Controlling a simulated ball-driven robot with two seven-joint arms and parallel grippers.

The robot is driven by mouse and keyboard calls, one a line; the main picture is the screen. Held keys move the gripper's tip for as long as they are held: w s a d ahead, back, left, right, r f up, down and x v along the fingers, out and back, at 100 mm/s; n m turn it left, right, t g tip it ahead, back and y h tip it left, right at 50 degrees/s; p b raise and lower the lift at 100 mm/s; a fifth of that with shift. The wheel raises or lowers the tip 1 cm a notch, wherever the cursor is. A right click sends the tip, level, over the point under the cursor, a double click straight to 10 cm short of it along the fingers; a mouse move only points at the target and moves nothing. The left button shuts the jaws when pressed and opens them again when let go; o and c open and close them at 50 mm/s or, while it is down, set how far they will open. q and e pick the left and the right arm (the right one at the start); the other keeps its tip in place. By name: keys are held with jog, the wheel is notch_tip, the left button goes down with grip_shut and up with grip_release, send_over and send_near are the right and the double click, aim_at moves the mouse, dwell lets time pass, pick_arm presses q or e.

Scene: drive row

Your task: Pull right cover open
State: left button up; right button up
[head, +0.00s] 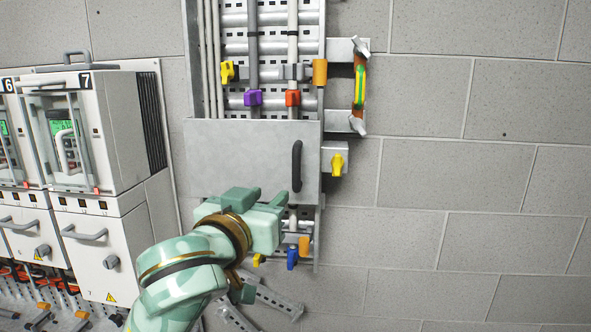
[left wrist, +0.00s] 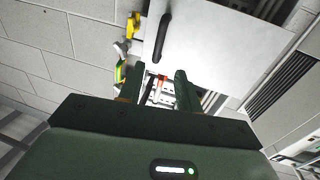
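The cover (head: 235,150) is a flat grey metal panel across the cable duct on the wall. Its black bar handle (head: 297,165) stands upright near the right edge. The cover also shows in the left wrist view (left wrist: 215,45), with the handle (left wrist: 159,36) beyond the fingers. My left gripper (head: 270,195) is in front of the cover's lower part, below and left of the handle. In the left wrist view its two fingers (left wrist: 159,88) are apart with nothing between them. The gripper does not touch the handle. My right gripper is not in view.
White drive units (head: 110,130) labelled 6 and 7 stand to the left. A yellow clip (head: 338,164) sits on a bracket right of the cover. Cables with coloured clamps, one purple (head: 253,97), run above it. The block wall (head: 470,150) at right is bare.

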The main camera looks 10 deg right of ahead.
aim_at(295, 172)
pick_arm(q)
jog(key=p+x, duration=0.2)
jog(key=x, duration=1.3)
jog(key=shift+d+p, duration=0.1)
jog(key=shift+p, duration=0.2)
grip_shut()
